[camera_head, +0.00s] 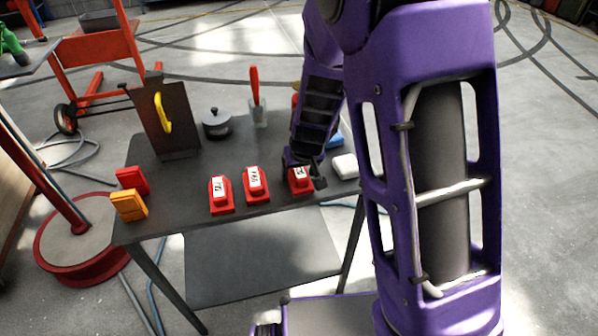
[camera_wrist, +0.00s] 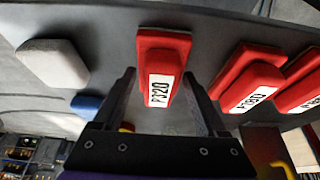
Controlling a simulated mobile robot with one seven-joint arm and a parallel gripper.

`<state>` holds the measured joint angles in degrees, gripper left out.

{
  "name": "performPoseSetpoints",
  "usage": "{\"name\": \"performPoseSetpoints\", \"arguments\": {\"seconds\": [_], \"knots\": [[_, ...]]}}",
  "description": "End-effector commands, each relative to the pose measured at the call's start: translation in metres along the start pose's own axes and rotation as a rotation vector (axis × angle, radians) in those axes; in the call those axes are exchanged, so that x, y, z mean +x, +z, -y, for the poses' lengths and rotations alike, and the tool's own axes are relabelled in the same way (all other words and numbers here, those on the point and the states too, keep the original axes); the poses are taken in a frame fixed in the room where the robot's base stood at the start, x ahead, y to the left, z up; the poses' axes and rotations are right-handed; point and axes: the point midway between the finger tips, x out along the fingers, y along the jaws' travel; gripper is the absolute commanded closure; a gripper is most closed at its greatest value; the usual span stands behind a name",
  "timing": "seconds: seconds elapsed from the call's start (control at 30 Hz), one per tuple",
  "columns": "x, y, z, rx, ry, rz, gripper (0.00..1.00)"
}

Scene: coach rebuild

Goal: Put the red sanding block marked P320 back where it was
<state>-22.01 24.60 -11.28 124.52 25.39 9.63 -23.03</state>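The red sanding block marked P320 (camera_wrist: 160,62) is upright in the middle of the wrist view, its white label readable. It appears to rest on the dark table (camera_head: 180,190), in the head view (camera_head: 298,184) at the right end of a row of red blocks. My gripper (camera_wrist: 159,78) is open, with one finger on each side of the block and a visible gap on both sides. In the head view my gripper (camera_head: 304,172) is right over this block and partly hides it.
Two similar red blocks (camera_head: 221,194) (camera_head: 255,184) stand to the left. A white block (camera_head: 345,166) and a blue thing (camera_head: 335,140) are close on the right. Orange (camera_head: 129,206) and red (camera_head: 132,180) boxes, a pot (camera_head: 216,124) and a stand (camera_head: 172,125) are farther left.

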Motion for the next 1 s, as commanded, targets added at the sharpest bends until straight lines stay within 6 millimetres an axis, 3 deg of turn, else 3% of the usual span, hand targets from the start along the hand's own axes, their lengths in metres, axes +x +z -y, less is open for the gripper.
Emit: {"name": "performPoseSetpoints", "arguments": {"seconds": [0.03, 0.1, 0.47, 1.0], "knots": [[0.0, 0.0, 0.0, 0.0, 0.0, 0.0, 0.14], [0.0, 0.0, 0.0, 0.0, 0.0, 0.0, 0.02], [-0.005, -0.001, 0.0, 0.0, 0.0, -0.001, 0.02], [-0.107, -0.003, 0.001, -0.001, -0.001, -0.003, 0.02]]}}
